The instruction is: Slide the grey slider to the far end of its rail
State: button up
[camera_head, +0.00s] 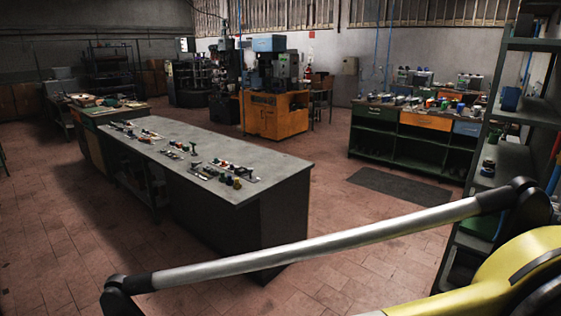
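I cannot make out the grey slider or its rail for certain. A long grey workbench (272,164) in the middle carries several groups of small devices. The nearest group (237,182), at the bench's near right end, shows red, green, yellow and blue knobs and dark upright parts. Other groups lie further left along the bench, too small to tell apart. My arm, a silver bar and a yellow link, crosses the lower part of the view. My gripper is not in view.
An open shelf rack (513,160) stands close on the right. A green cabinet (376,137) with drawers stands at the back right, with a dark mat (400,187) before it. An orange machine base (278,116) stands behind the bench. Tiled floor is clear around the bench.

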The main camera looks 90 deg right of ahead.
aim_at(194, 164)
jog(key=z, duration=2.35)
jog(key=i, duration=0.8)
jog(key=i+u, duration=0.15)
jog(key=i, duration=1.4)
jog(key=i+u, duration=0.1)
jog(key=i, duration=0.65)
jog(key=i+l, duration=0.2)
jog(key=i, duration=0.6)
jog(key=j+u, duration=0.05)
